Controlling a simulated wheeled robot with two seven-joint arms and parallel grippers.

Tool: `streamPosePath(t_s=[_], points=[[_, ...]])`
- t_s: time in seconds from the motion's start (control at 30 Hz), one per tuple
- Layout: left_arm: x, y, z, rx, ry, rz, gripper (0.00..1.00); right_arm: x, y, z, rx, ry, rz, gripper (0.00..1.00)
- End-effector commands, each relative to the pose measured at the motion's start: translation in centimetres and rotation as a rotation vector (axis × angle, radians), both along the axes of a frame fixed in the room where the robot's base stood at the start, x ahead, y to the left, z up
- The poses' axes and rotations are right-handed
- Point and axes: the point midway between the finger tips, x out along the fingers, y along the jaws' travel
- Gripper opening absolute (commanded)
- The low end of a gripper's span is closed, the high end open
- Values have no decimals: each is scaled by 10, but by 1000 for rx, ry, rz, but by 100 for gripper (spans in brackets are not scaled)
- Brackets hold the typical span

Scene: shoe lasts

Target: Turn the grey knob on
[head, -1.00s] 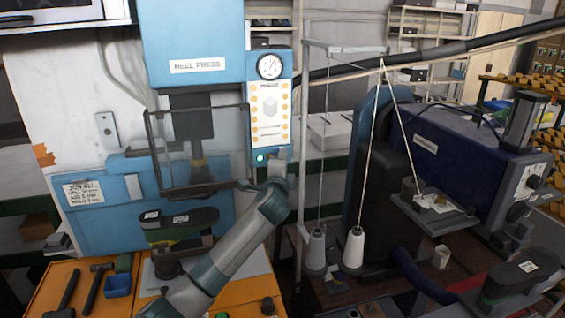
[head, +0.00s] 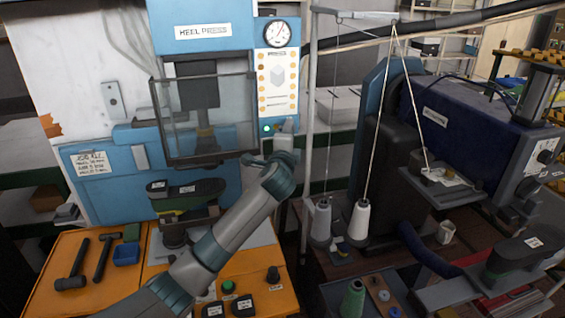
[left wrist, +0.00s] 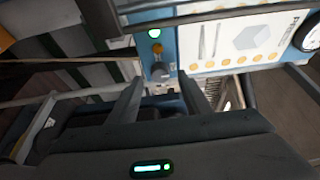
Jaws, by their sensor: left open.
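The grey knob (left wrist: 160,70) is on the lower part of the blue panel, near a lit green lamp (left wrist: 155,33) and an amber spot. In the left wrist view it shows between and beyond the two fingers of my left gripper (left wrist: 162,90), which is open and empty. I cannot tell whether the fingers touch it. In the head view my left gripper (head: 284,144) is at the bottom of the heel press panel (head: 277,85), just right of the green lamp (head: 267,128), and the knob cannot be made out there. My right gripper is not in view.
The clear guard (head: 205,120) of the heel press stands left of my gripper. A thin stand with threads and white spools (head: 359,220) stands to the right. Below, the orange bench (head: 70,300) holds hammers, a blue box (head: 126,254) and small controls.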

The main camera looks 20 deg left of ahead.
Motion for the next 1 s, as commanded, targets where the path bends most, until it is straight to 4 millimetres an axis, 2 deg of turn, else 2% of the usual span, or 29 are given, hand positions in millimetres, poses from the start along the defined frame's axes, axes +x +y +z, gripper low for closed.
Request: streamPosePath(t_s=[0.7, 1.0], points=[[-116, -24, -3, -2, 0, -3, 44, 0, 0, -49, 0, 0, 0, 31], [-143, -30, -1, -1, 2, -1, 44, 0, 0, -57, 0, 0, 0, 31]])
